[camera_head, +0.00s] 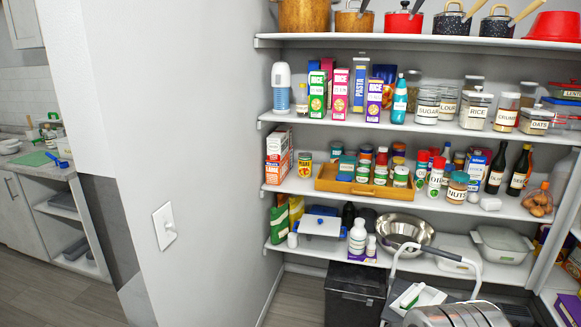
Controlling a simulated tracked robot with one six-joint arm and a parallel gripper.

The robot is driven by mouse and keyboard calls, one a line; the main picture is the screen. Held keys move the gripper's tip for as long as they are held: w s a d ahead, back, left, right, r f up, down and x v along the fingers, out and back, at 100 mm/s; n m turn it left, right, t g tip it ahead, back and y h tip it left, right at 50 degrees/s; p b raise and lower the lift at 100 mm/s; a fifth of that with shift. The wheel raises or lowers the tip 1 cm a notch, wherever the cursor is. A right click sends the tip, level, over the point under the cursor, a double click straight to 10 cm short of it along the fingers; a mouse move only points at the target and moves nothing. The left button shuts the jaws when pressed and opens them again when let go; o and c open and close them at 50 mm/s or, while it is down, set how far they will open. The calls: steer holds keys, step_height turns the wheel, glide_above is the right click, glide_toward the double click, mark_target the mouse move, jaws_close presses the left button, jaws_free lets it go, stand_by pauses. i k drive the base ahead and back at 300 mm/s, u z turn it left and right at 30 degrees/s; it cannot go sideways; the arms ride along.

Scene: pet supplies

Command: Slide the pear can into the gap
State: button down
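A small yellow can (305,165) with a dark, red-marked label stands upright on the second shelf from the bottom, at the left. It looks like the pear can, but its print is too small to read surely. Stacked boxes (278,160) stand to its left, and a wooden tray (362,188) of cans and jars to its right. Narrow bare strips of shelf show on both sides of the can. Which opening is the gap is unclear. My gripper does not show in this view.
The shelf above (350,120) holds boxes, bottles and jars close overhead. The lower shelf has a steel bowl (404,232) and bottles. A white-handled step stool (470,258) and a dark bin (354,290) stand in front. A wall (200,150) bounds the left.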

mark_target(305, 158)
steer(key=i, duration=1)
steer(key=u, duration=0.05)
steer(key=k, duration=0.5)
steer(key=z, duration=0.65)
steer(key=i, duration=0.4)
